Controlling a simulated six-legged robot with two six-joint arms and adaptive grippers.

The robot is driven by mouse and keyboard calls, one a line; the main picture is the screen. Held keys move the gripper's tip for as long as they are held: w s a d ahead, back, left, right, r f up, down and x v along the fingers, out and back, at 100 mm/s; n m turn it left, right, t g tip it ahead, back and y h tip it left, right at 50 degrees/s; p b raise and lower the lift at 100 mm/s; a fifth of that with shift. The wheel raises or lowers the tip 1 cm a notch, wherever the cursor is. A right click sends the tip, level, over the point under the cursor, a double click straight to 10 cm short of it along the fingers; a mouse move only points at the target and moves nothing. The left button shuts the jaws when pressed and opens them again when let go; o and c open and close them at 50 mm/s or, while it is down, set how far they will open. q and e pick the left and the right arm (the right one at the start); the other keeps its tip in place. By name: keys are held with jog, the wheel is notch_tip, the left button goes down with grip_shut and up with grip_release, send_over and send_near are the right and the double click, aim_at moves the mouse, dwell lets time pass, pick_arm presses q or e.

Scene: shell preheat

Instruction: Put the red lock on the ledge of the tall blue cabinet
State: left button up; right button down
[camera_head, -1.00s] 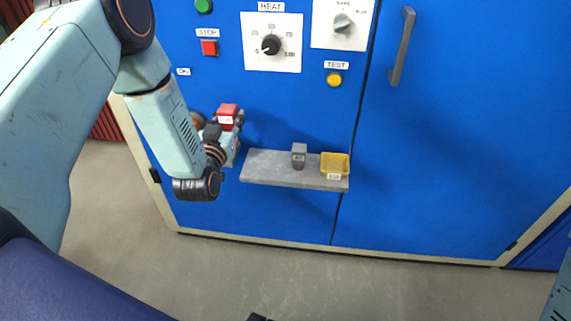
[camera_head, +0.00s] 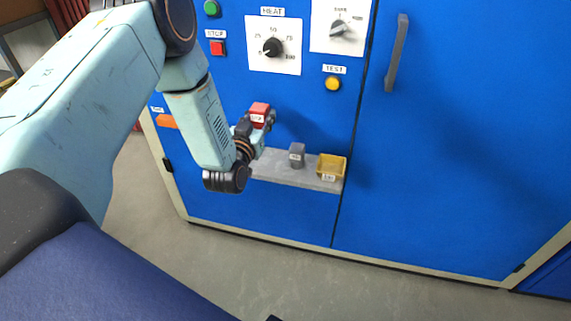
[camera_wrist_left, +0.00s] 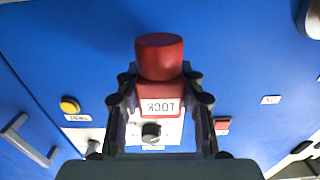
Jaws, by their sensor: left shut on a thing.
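The red lock (camera_head: 259,114) is held in my left gripper (camera_head: 266,121), in front of the blue cabinet (camera_head: 290,215). In the left wrist view the lock (camera_wrist_left: 160,72), with a white "LOCK" label, sits between the two dark fingers of my left gripper (camera_wrist_left: 160,95), which are shut on it. The grey ledge (camera_head: 290,175) juts from the cabinet's front, below and to the right of the lock. My left arm hides the ledge's left end. My right gripper is not in view.
A small grey block (camera_head: 297,155) and a yellow tray (camera_head: 331,167) stand on the middle and right of the ledge. Above are the heat dial (camera_head: 272,47), red stop button (camera_head: 217,48) and yellow test button (camera_head: 333,83). A grey door handle (camera_head: 397,53) sticks out at right.

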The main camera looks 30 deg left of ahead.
pick_arm(q)
notch_tip(320, 180, down, 6)
jog(key=b, duration=0.2)
jog(key=shift+b, duration=0.35)
jog(key=shift+a+f, duration=0.2)
jog(key=shift+f, duration=0.35)
notch_tip(320, 180, down, 2)
jog(key=shift+f+b, duration=0.1)
jog(key=shift+b, duration=0.7)
jog(key=shift+d+f, duration=0.1)
jog(key=shift+f, duration=0.3)
jog(key=shift+w, duration=0.1)
jog(key=shift+f, duration=0.15)
jog(key=o, duration=1.1)
jog(key=shift+f, duration=0.1)
jog(key=shift+o, duration=0.5)
